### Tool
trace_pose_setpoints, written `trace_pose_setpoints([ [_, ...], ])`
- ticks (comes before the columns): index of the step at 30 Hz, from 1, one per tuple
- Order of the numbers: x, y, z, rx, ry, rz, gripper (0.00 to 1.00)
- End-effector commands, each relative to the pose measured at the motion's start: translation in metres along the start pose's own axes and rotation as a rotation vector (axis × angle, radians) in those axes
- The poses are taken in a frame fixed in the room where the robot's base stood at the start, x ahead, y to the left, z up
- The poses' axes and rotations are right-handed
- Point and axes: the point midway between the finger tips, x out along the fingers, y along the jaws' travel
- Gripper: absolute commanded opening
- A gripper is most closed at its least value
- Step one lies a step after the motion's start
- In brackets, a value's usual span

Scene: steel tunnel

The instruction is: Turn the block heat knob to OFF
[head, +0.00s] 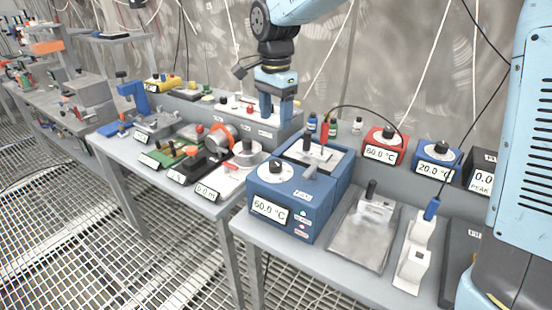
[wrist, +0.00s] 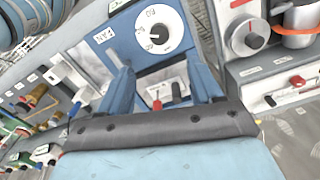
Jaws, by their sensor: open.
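The blue heater box (head: 330,190) stands on the near bench, with a display reading 60.0 °C on its front. Its knob (head: 277,168) is black on a round white dial on the sloped upper face. In the wrist view the dial and knob (wrist: 157,34) show beyond the fingers, near the top centre. The dial's lettering and the knob's pointer are too small to read surely. My gripper (head: 277,120) is open and empty, above and behind the knob, apart from it. The wrist view shows both fingers (wrist: 162,80) spread, with the box's metal recess between them.
A black-handled probe (head: 306,146) and a red one (head: 323,142) stand in the box's top recess. A black cable runs from there to the red unit (head: 382,146). A metal plate (head: 360,238) lies right of the box; a round-topped device (head: 243,155) stands left.

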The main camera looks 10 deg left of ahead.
Motion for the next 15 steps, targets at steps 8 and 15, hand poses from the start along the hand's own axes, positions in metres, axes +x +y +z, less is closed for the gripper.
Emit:
trace_pose_setpoints([
  [8, 0.041, 0.001, 0.000, 0.000, -0.001, 0.003, 0.65],
  [15, 0.083, 0.001, 0.000, -0.001, 0.000, 0.003, 0.65],
])
